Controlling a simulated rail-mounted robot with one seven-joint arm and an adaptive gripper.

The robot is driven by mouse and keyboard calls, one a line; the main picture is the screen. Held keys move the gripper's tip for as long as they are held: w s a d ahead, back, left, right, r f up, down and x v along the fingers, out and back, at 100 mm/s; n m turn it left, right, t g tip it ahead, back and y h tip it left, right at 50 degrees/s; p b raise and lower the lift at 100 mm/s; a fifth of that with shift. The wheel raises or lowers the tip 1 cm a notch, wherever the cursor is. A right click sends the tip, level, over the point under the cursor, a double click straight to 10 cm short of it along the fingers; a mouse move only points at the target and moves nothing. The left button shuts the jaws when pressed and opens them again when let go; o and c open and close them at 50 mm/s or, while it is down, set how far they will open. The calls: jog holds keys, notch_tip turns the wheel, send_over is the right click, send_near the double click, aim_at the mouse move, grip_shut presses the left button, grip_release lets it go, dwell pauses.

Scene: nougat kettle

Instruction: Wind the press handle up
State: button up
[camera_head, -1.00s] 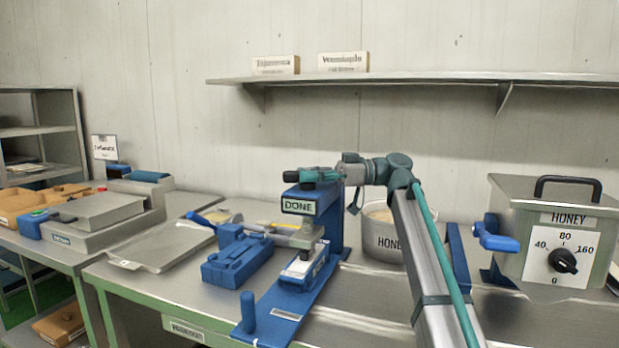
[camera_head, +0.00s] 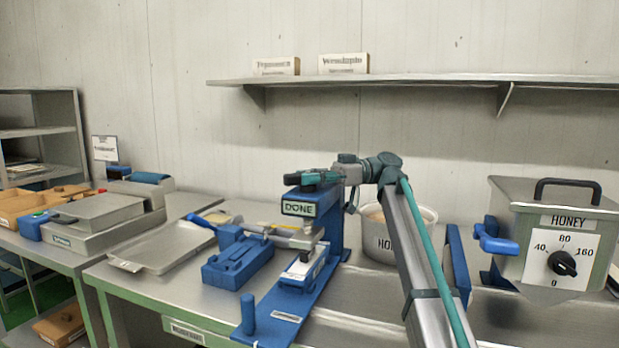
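The blue press (camera_head: 334,228) stands on the steel bench in the head view, with a "DONE" plate (camera_head: 298,209) on its upper front. Its blue base plate (camera_head: 275,325) runs toward the bench's front edge and carries an upright blue peg (camera_head: 249,314). My gripper (camera_head: 314,179), teal and dark, is at the top of the press, just above the "DONE" plate. I cannot make out the press handle separately there; my gripper and wrist overlap that area. Finger opening and any grip are too small to tell.
A blue fixture (camera_head: 237,262) and a grey tray (camera_head: 165,247) lie left of the press. A honey pot (camera_head: 380,240) stands behind my arm. The honey dispenser (camera_head: 556,232) with a dial is at right. A wall shelf (camera_head: 430,79) runs above.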

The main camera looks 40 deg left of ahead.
jog(key=shift+o, duration=1.3)
notch_tip(320, 180, up, 9)
jog(key=shift+w+f, duration=0.1)
jog(key=shift+r, duration=0.65)
